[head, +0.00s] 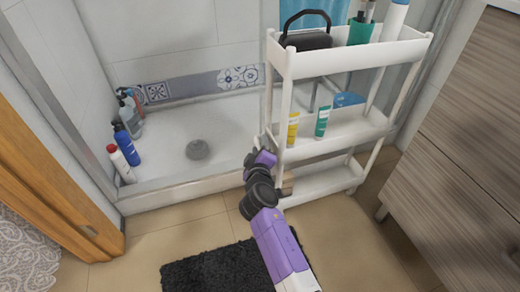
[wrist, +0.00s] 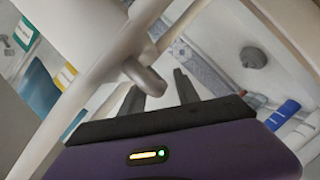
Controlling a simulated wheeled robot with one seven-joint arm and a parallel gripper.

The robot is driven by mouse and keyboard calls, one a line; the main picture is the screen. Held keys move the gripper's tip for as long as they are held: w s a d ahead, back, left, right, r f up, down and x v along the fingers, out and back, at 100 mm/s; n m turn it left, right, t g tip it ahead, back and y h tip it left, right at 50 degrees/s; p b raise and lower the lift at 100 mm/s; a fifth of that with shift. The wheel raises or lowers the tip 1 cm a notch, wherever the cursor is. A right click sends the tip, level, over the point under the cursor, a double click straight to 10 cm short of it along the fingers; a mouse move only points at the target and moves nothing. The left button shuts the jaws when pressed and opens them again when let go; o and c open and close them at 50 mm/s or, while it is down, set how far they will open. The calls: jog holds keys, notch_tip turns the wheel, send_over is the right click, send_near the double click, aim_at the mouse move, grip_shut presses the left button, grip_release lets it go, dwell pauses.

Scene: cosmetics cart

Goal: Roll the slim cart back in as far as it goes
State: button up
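The slim white cart (head: 345,58) stands in front of the shower tray, with three shelves and thin posts. My gripper (head: 263,143) is at the cart's left side, close beside its front left post at about middle-shelf height. In the wrist view the two dark fingers of my gripper (wrist: 160,90) are apart. A white post with a short rounded grey knob (wrist: 145,77) shows close to the fingers. Nothing is clearly held between them; whether a finger touches the knob or post I cannot tell.
A wooden-faced cabinet (head: 470,120) stands close on the cart's right. The shower tray (head: 165,165) with its raised edge lies behind and left, several bottles (head: 124,160) along its left side. A black mat (head: 215,272) lies on the tiled floor. The cart carries bottles, tubes and a black basket.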

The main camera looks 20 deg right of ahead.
jog(key=shift+c, duration=0.5)
grip_shut()
jog(key=shift+f, duration=0.1)
dwell(0.9)
